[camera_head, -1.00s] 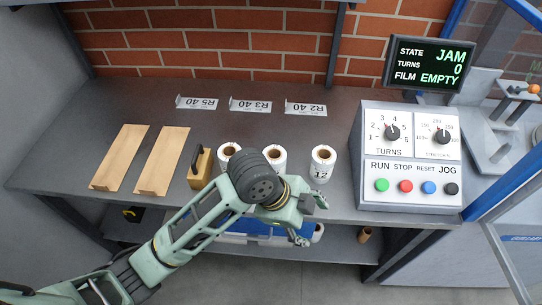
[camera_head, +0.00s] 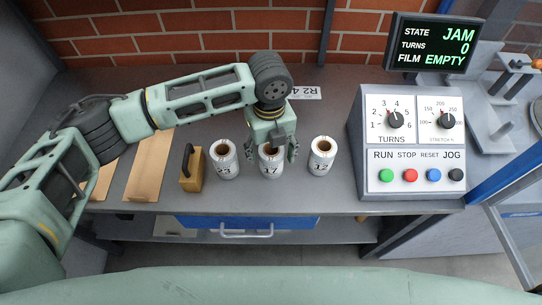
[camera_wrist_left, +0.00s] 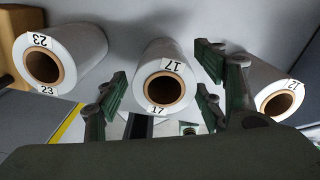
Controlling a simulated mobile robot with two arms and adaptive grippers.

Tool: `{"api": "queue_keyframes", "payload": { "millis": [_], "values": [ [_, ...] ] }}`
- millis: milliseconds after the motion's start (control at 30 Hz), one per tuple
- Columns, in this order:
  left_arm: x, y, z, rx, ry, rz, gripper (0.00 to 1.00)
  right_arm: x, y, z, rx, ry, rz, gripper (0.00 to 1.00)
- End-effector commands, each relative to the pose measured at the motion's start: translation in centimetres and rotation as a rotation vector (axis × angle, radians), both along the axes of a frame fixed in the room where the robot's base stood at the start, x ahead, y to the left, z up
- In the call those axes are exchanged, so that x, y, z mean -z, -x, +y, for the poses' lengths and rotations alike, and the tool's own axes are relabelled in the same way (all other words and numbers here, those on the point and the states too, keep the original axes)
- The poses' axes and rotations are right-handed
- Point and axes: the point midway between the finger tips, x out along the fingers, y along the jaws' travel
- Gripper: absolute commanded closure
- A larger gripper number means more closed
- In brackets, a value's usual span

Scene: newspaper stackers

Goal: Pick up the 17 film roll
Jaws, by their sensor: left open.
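The 17 film roll (camera_head: 271,168) is a white roll with a brown core, standing on the bench between the 23 roll (camera_head: 224,163) and the 12 roll (camera_head: 322,160). My left gripper (camera_head: 272,156) is open directly over the 17 roll and hides part of its top. I cannot tell whether the fingers touch the roll. My right gripper is not in view.
A wooden block with a black handle (camera_head: 191,172) stands left of the rolls. Wooden boards (camera_head: 150,168) lie farther left. The control box (camera_head: 412,150) stands to the right, under a screen (camera_head: 432,45) reading JAM. A blue drawer (camera_head: 250,224) is under the bench edge.

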Motion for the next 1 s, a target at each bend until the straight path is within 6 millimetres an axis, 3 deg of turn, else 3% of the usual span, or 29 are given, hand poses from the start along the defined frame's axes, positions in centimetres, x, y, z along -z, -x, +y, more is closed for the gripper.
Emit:
{"api": "queue_keyframes", "payload": {
  "millis": [300,567,1000],
  "values": [
    [4.1,0.3,-0.1,-0.001,0.000,0.000,0.37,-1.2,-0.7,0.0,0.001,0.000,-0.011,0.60],
    [4.3,0.2,-0.1,0.000,0.001,-0.001,0.37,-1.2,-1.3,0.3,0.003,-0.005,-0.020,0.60],
    [4.3,0.3,-0.1,0.000,0.001,-0.001,0.76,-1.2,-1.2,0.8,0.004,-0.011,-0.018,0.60]
  ]
}}
